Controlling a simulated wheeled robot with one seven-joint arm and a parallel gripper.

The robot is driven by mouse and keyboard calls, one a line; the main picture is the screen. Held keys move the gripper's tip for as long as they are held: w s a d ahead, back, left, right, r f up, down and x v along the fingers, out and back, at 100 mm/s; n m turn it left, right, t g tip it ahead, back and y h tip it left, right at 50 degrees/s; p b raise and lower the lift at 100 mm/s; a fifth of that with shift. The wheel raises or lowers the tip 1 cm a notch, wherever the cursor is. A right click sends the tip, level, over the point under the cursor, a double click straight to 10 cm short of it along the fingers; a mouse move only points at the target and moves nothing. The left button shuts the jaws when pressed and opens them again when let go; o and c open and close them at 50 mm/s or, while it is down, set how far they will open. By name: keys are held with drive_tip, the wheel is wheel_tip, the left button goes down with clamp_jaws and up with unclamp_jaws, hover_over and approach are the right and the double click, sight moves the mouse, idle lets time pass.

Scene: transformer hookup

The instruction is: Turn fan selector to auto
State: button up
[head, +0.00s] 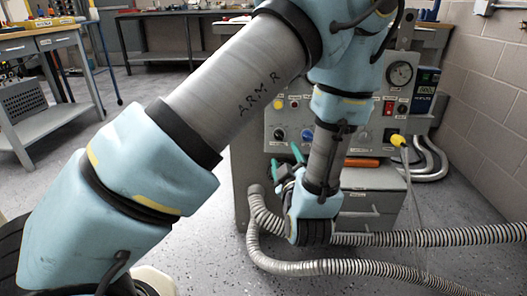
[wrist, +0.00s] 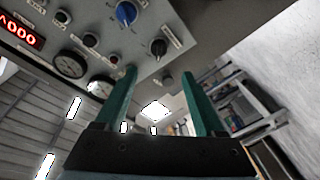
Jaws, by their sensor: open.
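The grey control panel (head: 345,110) stands behind my arm in the head view. A black pointer knob (head: 279,134) and a blue knob (head: 307,134) sit low on its left side. In the tilted wrist view, the blue knob (wrist: 127,13) and the black knob (wrist: 158,47) show close up. The labels are too small to read, so I cannot tell which is the fan selector. My gripper (head: 287,157) is open, its green fingers just below the knobs in the head view. In the wrist view, the gripper (wrist: 158,76) is empty, with the black knob beyond the gap between its fingertips.
A red display (wrist: 20,32) and round gauges (wrist: 70,64) are on the panel. A yellow plug (head: 397,140) with a cable is at its right. Ribbed hoses (head: 340,267) lie around the base. A workbench (head: 45,45) stands at left; open floor lies between.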

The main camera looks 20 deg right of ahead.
sight(278, 136)
drive_tip(key=b+x, duration=0.1)
drive_tip(key=x, duration=0.9)
drive_tip(key=shift+w+d+r, duration=0.15)
drive_tip(key=shift+w, duration=0.1)
drive_tip(key=shift+c, duration=0.3)
clamp_jaws()
